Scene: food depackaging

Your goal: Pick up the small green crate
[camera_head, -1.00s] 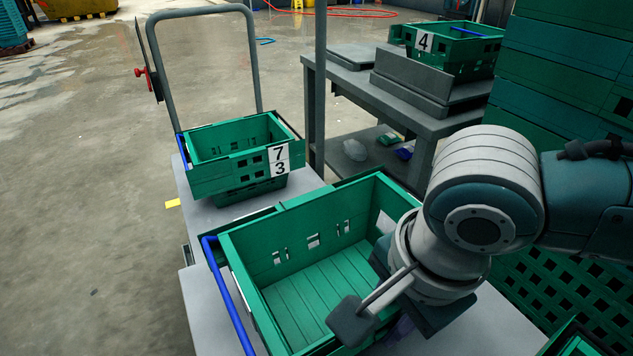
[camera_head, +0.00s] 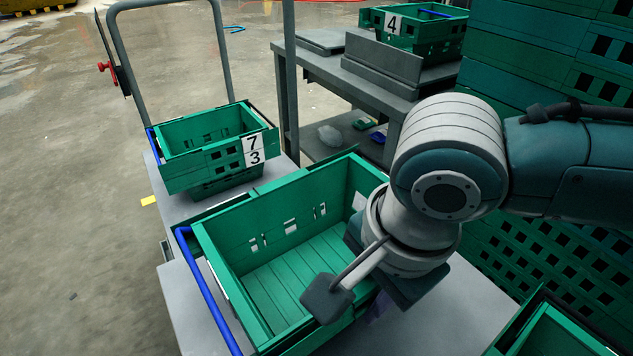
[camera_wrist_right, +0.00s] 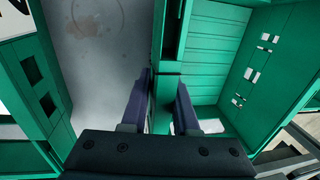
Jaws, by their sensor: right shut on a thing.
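An empty green crate (camera_head: 221,235) with a blue bar along its left side stands on the grey cart in the head view. My right gripper (camera_head: 378,306) is at its near right wall, and my wrist hides part of that wall. In the right wrist view my right gripper (camera_wrist_right: 161,95) has its two dark fingers on either side of the crate's wall (camera_wrist_right: 167,110), shut on it. The crate's slatted inside shows to the right of the fingers. Whether the crate touches the cart is hard to tell. My left gripper is not in view.
Another green crate, marked 7 and 3 (camera_head: 214,163), stands behind on the cart (camera_head: 182,292). A crate marked 4 (camera_head: 421,48) is on a grey table (camera_head: 352,88). Tall green crate stacks (camera_head: 540,60) stand right. Another crate (camera_head: 556,335) is at the lower right. Open floor lies left.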

